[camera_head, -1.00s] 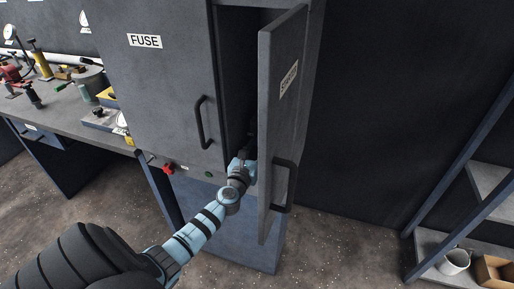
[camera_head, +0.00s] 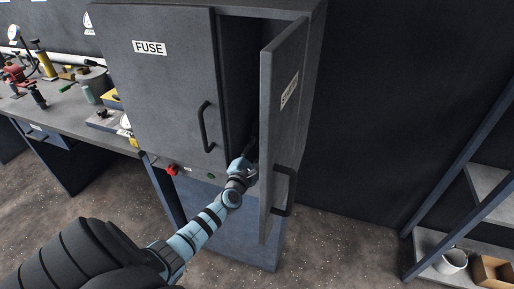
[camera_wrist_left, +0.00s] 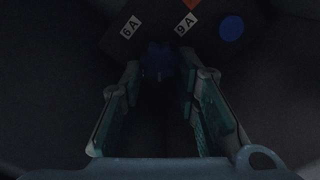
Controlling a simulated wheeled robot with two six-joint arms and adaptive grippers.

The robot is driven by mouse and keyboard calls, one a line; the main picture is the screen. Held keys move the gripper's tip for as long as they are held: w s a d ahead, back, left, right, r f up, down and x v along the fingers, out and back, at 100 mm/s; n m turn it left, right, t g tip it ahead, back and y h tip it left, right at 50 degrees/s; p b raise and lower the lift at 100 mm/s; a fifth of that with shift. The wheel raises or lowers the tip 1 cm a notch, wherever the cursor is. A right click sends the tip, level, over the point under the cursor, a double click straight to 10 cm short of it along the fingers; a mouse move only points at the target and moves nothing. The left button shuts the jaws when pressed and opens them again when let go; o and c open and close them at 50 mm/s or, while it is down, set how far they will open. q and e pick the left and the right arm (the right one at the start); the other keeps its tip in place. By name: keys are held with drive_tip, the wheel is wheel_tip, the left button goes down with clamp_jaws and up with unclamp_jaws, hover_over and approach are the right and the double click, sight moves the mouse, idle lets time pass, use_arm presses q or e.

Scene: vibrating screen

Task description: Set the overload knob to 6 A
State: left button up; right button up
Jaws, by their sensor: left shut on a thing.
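The overload knob is a small dark blue knob (camera_wrist_left: 158,60), at the upper middle of the left wrist view. My left gripper (camera_wrist_left: 160,78) has its two green-padded fingers on either side of the knob, shut on it. A "6 A" label (camera_wrist_left: 131,27) is up and left of the knob, and a "9 A" label (camera_wrist_left: 185,23) is up and right. The knob's pointer mark is too dark to make out. In the head view my left gripper (camera_head: 251,151) reaches into the open cabinet compartment, and its fingertips are mostly hidden. My right gripper is not in view.
The open cabinet door (camera_head: 284,125) stands just right of my left wrist. The closed FUSE door (camera_head: 165,85) is to the left. A round blue part (camera_wrist_left: 231,28) lies right of the labels. A workbench (camera_head: 70,118) with tools is at far left.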

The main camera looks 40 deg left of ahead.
use_arm(q)
drive_tip(key=m, duration=0.1)
drive_tip(key=m+p, duration=0.1)
drive_tip(key=m, duration=0.2)
drive_tip(key=shift+a+r+m, duration=0.1)
drive_tip(key=shift+r+m, duration=0.2)
drive_tip(key=shift+r+m+p, duration=0.1)
drive_tip(key=shift+m+p, duration=0.75)
drive_tip(key=shift+m, duration=1.05)
drive_tip(key=o, duration=1.1)
drive_tip(key=shift+c, duration=0.2)
drive_tip(key=shift+s, duration=0.1)
